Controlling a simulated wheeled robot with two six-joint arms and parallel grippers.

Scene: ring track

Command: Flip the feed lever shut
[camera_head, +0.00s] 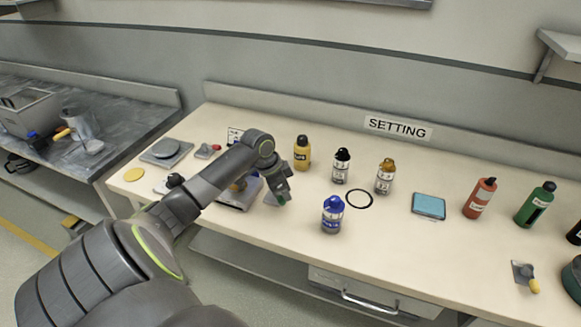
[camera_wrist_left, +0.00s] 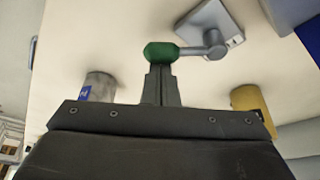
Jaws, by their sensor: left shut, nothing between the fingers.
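A lever with a green knob (camera_wrist_left: 160,52) and a grey arm sits on a small grey base plate (camera_wrist_left: 208,28) in the left wrist view. Its name is not readable. The green knob also shows in the head view (camera_head: 283,197), just below my gripper, with the plate mostly hidden behind my arm. My left gripper (camera_wrist_left: 161,76) is shut with nothing between its fingers. Its fingertips are right at the green knob, and I cannot tell whether they touch it. In the head view my left gripper (camera_head: 279,187) is over the bench. My right gripper is not in view.
A blue-capped bottle (camera_head: 332,214) stands right of the gripper, and a yellow bottle (camera_head: 302,153) stands behind it. A black ring (camera_head: 359,199) lies on the bench (camera_head: 400,238). A red-knob lever (camera_head: 208,151) and a yellow-knob lever (camera_head: 526,276) stand farther off.

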